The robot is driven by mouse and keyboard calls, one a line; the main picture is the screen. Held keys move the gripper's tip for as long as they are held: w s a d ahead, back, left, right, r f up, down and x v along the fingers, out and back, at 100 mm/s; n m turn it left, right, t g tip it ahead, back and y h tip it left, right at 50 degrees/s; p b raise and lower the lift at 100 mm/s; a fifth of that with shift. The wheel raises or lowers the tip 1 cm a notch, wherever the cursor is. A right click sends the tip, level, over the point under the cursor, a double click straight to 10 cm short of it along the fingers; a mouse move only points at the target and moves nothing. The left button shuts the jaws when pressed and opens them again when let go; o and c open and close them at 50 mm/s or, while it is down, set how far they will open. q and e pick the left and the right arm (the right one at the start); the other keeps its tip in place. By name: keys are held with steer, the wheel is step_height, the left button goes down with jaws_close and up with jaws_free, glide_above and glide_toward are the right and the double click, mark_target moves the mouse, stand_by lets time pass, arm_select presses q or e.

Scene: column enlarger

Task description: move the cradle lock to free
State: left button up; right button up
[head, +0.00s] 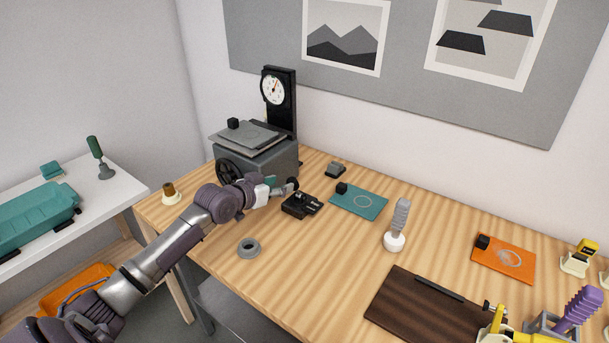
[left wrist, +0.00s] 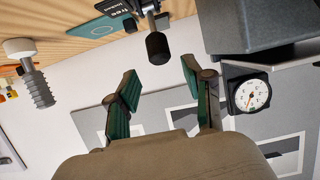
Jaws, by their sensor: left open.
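The cradle lock appears to be the small black block (head: 300,205) on the wooden table, in front of the grey apparatus. My left gripper (head: 283,187) is open at this lock. In the left wrist view its green-padded fingers (left wrist: 160,82) stand on either side of the knob's line, with the knob just beyond the tips and apart from them. My right gripper is not in view.
The grey apparatus (head: 262,157) with a dial (head: 273,88) stands close behind my left gripper. A teal mat (head: 372,207), a grey ring (head: 249,248) and a white-based grey handle (head: 395,241) are nearby. A dark board (head: 395,305) lies at the front right.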

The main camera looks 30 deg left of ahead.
mark_target(290, 181)
arm_select(q)
steer(key=shift+w+f+b, duration=0.3)
steer(key=shift+w+b, duration=0.25)
steer(key=shift+w, duration=0.1)
steer(key=shift+b+x, duration=0.85)
steer(key=shift+x, duration=0.1)
steer(key=shift+w+d+f+b, duration=0.1)
steer(key=shift+w+b, duration=0.25)
steer(key=shift+w, duration=0.4)
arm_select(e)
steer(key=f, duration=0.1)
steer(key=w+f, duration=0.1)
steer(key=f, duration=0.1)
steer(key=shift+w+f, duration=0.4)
arm_select(q)
steer(key=shift+f, duration=0.1)
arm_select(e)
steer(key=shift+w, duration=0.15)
